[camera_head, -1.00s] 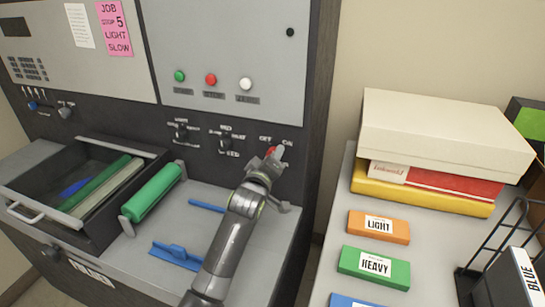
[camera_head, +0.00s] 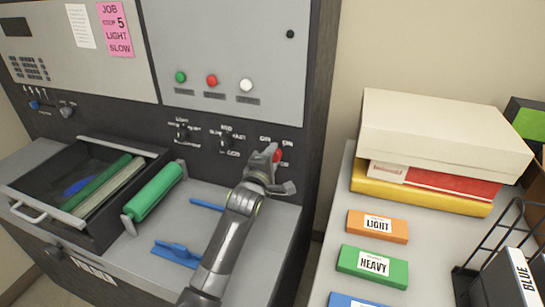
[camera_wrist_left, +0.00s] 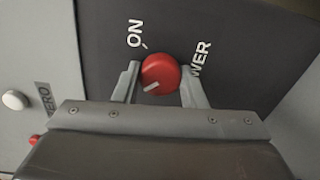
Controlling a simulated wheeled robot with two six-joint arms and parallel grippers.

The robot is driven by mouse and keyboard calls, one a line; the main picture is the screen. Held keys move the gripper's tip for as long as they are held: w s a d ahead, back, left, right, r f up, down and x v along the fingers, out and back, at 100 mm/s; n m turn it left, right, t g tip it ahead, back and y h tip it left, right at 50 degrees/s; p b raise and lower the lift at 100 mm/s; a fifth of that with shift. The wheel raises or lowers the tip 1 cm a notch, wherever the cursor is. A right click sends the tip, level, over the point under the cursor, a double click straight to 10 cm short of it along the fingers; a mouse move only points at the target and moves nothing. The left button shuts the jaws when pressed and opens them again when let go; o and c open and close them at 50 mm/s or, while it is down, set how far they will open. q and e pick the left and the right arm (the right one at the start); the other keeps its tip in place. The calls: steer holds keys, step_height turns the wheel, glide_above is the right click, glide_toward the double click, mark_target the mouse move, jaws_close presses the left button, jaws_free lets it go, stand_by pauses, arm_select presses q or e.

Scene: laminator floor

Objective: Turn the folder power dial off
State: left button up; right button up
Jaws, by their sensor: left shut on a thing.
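The red power dial (camera_wrist_left: 160,72) shows in the left wrist view with a short white mark on its lower-left part. The ON label (camera_wrist_left: 135,33) is above and left of it there, and the mark points away from ON. My left gripper (camera_wrist_left: 159,88) has a finger on each side of the dial and is shut on it. In the head view the dial (camera_head: 277,155) is partly hidden by my left gripper (camera_head: 270,154), with the OFF and ON labels above it. OFF is hidden in the wrist view. My right gripper is not in view.
Other small knobs (camera_head: 226,141) sit left of the dial on the dark panel. Green, red and white buttons (camera_head: 211,81) are above. An open drawer (camera_head: 85,188) and green roller (camera_head: 152,192) are at left. Boxes and labelled blocks cover the right table (camera_head: 325,262).

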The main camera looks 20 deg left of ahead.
arm_select(q)
steer(key=shift+n, duration=0.4)
steer(key=o, duration=1)
steer(key=s+b, duration=0.1)
steer(key=s, duration=0.4)
steer(key=s+b, duration=0.1)
steer(key=s, duration=0.5)
steer(key=s+b, duration=0.1)
steer(key=s, duration=0.5)
steer(key=shift+s+a+r, duration=0.2)
steer(key=shift+a+r, duration=0.05)
steer(key=shift+a, duration=0.05)
